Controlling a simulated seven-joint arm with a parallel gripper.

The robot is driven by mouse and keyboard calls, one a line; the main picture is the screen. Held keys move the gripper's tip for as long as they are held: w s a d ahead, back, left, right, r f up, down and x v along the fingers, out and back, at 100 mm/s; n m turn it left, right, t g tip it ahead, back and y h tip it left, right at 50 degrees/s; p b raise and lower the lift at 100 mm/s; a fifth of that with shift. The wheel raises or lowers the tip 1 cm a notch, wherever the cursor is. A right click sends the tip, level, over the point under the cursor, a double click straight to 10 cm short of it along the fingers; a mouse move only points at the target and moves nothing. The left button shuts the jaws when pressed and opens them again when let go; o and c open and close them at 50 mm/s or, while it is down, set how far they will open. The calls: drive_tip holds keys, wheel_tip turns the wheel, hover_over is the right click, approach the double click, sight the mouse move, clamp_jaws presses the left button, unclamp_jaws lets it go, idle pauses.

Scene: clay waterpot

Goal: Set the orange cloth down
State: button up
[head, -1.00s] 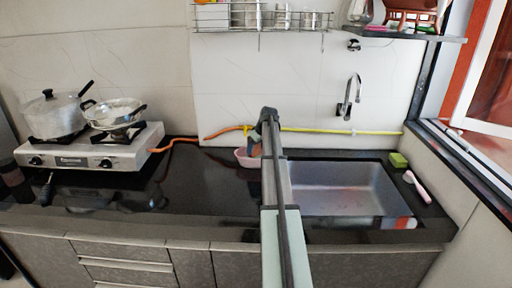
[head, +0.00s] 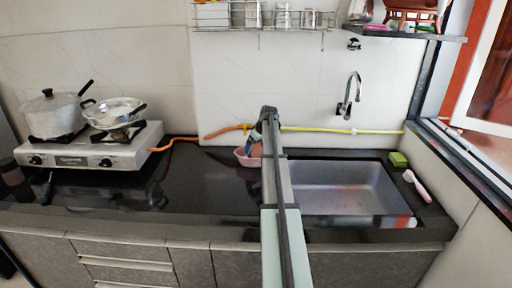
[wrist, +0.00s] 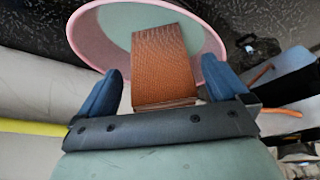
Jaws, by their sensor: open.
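The orange cloth (wrist: 162,60), a brown-orange textured block shape, is between the two blue fingers of my gripper (wrist: 161,66) in the wrist view. Gaps show between the cloth and both fingers, so the gripper is open around it. The cloth's far end lies over the inside of a pink-rimmed bowl (wrist: 83,38); whether it rests on the bowl's bottom is unclear. In the head view the cloth (head: 257,151) shows small at the pink bowl (head: 243,160), partly hidden by my arm.
The steel sink (head: 345,187) is right of the bowl, with a green sponge (head: 398,159) and a pink-handled brush (head: 417,186) beyond it. A stove (head: 100,148) with pots stands at left. The dark counter (head: 200,185) between is clear.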

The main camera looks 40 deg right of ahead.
drive_tip(key=shift+r, duration=3.45)
